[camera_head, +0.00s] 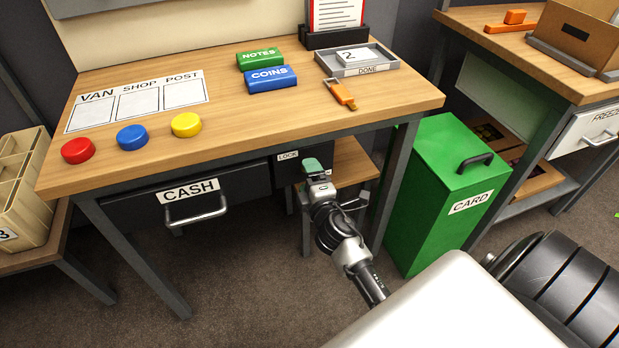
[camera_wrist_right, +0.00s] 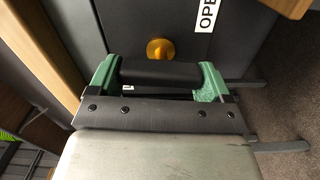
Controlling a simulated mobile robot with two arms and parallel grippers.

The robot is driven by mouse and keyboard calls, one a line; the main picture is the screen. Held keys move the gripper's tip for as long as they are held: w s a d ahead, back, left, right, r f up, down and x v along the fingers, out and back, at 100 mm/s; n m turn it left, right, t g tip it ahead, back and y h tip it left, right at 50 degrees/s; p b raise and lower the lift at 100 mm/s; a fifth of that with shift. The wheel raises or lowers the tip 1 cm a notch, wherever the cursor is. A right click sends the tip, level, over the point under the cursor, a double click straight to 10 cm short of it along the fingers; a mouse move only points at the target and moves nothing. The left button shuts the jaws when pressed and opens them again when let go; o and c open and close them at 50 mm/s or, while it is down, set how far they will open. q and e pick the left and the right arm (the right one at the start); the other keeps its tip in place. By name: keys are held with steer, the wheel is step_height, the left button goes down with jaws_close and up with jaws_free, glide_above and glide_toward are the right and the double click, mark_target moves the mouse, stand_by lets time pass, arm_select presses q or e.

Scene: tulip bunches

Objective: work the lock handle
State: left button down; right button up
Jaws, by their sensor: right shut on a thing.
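The lock box (camera_head: 285,173), a dark panel with a LOCK label, is under the right part of the desk, beside the CASH drawer. In the right wrist view the lock handle (camera_wrist_right: 160,73) is a black bar, with a round gold hub (camera_wrist_right: 160,48) behind it on the dark panel (camera_wrist_right: 125,20). My right gripper (camera_head: 315,168) is at the panel. Its green fingertips show in the right wrist view (camera_wrist_right: 160,78) on either side of the black bar, shut on it. In the head view the gripper hides the handle. My left gripper is not in view.
The CASH drawer (camera_head: 150,207) is left of the lock, below the desktop (camera_head: 220,128). A green CARD bin (camera_head: 435,195) stands to the right. A label reading "OPE", cut off by the frame edge, is on the panel (camera_wrist_right: 206,14).

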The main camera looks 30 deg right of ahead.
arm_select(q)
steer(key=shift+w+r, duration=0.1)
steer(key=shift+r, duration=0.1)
arm_select(e)
steer(key=shift+f+n, duration=0.1)
steer(key=shift+n, duration=0.4)
steer(key=o, duration=0.8)
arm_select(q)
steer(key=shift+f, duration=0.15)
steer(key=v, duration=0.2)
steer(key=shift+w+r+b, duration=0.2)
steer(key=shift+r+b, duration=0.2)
arm_select(e)
steer(key=v, duration=1)
steer(key=shift+s, duration=0.4)
